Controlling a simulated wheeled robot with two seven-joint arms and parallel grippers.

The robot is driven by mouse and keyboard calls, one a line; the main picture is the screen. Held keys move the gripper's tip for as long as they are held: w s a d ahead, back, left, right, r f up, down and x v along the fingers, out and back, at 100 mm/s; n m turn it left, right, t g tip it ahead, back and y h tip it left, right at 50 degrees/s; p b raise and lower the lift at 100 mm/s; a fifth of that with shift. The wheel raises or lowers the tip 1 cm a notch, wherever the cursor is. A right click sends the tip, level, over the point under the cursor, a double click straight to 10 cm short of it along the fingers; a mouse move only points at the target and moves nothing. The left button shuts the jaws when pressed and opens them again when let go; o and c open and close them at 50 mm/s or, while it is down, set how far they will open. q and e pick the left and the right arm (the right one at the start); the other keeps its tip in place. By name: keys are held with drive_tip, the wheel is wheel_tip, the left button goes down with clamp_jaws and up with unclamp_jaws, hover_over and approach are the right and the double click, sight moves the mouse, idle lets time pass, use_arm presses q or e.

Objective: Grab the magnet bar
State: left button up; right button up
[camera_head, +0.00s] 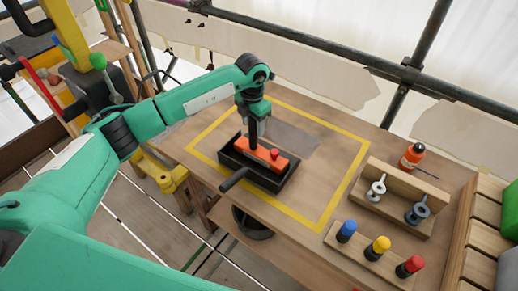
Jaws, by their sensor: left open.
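The tray has a dark handle toward the front left. My left gripper (257,143) comes down from above, at the left part of the bar, and hides some of it. It is open; its fingers are small and dark here, and I cannot tell whether they touch the bar. My right gripper is not in view.
A yellow tape outline (345,188) surrounds the tray. To the right stand a wooden rack (403,197) with two metal pieces, an orange bottle (412,156), and a block (366,262) with blue, yellow and red knobs. The table is bare between tray and racks. Scaffold poles run behind.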

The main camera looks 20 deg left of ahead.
use_arm(q)
clamp_jaws()
drive_tip(key=shift+r, duration=0.15)
idle(0.4)
